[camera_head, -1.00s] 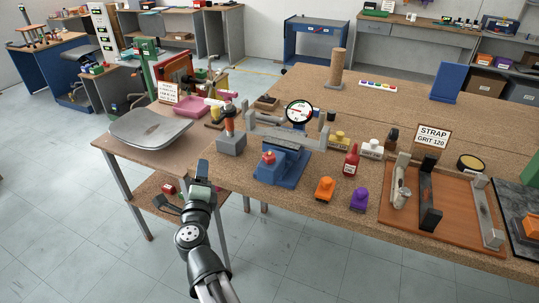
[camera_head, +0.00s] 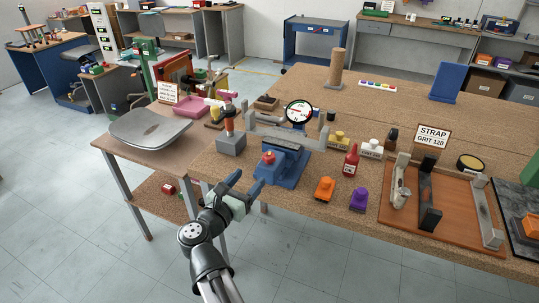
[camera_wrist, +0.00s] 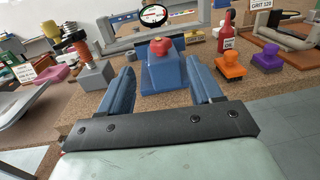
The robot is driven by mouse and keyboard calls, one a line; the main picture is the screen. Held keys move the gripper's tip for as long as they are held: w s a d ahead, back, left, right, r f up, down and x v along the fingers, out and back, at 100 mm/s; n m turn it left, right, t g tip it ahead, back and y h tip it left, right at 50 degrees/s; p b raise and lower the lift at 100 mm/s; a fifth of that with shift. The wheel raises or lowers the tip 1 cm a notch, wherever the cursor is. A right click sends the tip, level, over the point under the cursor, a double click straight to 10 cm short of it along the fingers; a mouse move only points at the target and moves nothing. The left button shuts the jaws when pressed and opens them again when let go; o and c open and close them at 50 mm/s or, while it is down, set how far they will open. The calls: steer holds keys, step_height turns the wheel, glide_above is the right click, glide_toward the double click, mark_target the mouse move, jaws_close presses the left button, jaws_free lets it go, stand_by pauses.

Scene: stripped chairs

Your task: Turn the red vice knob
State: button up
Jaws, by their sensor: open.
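The red vice knob (camera_head: 268,157) sits on the front of a blue vice (camera_head: 287,167) near the table's front edge. In the wrist view the knob (camera_wrist: 160,47) stands on top of the blue vice body (camera_wrist: 163,74), ahead of my gripper and centred between its fingers. My gripper (camera_head: 247,186) is in front of and a little left of the vice in the head view. In the wrist view its two blue fingers (camera_wrist: 161,88) are apart with nothing held between them. The fingers do not reach the knob.
A dial gauge (camera_head: 299,112) stands behind the vice. A grey block with an orange-topped tool (camera_head: 231,143) is to its left. Orange (camera_head: 325,187) and purple (camera_head: 359,199) stamp-like pieces and a red bottle (camera_head: 351,161) stand to its right. A grey tray (camera_head: 150,128) lies further left.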

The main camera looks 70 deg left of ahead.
mark_target(269, 154)
steer(key=x, duration=1.3)
steer(key=shift+s, duration=0.1)
steer(key=c, duration=1)
steer(key=shift+o, duration=0.2)
steer(key=shift+d+n+g+y, duration=0.1)
steer(key=shift+n+g+y, duration=0.3)
steer(key=shift+y, duration=0.1)
steer(key=shift+n+g+y, duration=1)
steer(key=shift+g, duration=0.2)
steer(key=n+g+y, duration=0.2)
steer(key=g, duration=0.1)
steer(key=shift+n+g, duration=0.4)
steer(key=shift+a+r+n+g+y, duration=0.2)
steer(key=shift+n+g+y, duration=0.3)
steer(key=shift+n+g, duration=0.5)
steer(key=shift+f+n+g, duration=0.15)
steer(key=shift+n+g, duration=0.15)
steer(key=shift+g, duration=0.45)
steer(key=shift+f+n+g, duration=0.15)
steer(key=shift+n+g, duration=0.15)
steer(key=shift+g, duration=0.45)
